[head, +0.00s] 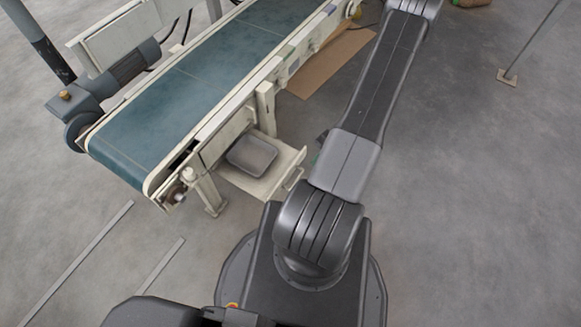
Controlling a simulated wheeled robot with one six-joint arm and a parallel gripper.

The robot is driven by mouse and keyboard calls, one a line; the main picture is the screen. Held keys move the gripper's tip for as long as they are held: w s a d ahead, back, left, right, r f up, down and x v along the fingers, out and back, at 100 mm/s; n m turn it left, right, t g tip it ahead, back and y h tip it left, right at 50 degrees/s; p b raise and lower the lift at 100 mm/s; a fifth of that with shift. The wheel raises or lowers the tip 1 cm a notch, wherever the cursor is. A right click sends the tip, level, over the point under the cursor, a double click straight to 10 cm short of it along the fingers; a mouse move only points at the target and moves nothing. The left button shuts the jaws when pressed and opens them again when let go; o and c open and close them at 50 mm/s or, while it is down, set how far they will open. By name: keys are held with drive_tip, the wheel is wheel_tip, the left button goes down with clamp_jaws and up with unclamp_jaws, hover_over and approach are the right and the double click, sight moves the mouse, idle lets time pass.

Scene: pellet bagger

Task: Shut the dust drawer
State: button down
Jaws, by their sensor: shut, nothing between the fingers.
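The dust drawer (284,163) is a cream, shallow drawer under the near end of the conveyor. It stands pulled out toward the right, with its front edge and a handle-like bar on the side facing my base. A grey rectangular pan (252,154) lies in it. My arm rises from the base to the right of the drawer and runs up past the top edge of the head view. My gripper's fingers are not visible. A small dark part with a bit of green shows beside the arm's left edge, and I cannot tell what it is.
The conveyor (190,95) with a blue-green belt runs from lower left to upper right above the drawer. Its cream leg (209,193) stands left of the drawer. A brown flat sheet (325,65) lies behind. Grey floor is clear at right, with a thin post (508,76).

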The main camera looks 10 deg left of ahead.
drive_tip(key=s+d, duration=0.2)
drive_tip(key=y+b, duration=0.1)
drive_tip(key=b, duration=0.3)
approach(285, 180)
drive_tip(key=shift+x, duration=2.45)
drive_tip(key=shift+w+f, duration=0.1)
drive_tip(key=shift+w, duration=0.1)
drive_tip(key=w+a, duration=0.2)
drive_tip(key=a, duration=0.4)
drive_tip(key=w+a, duration=0.3)
drive_tip(key=a, duration=0.4)
drive_tip(key=w+a, duration=0.2)
drive_tip(key=a, duration=0.5)
drive_tip(key=shift+w+a, duration=0.1)
drive_tip(key=shift+w, duration=0.15)
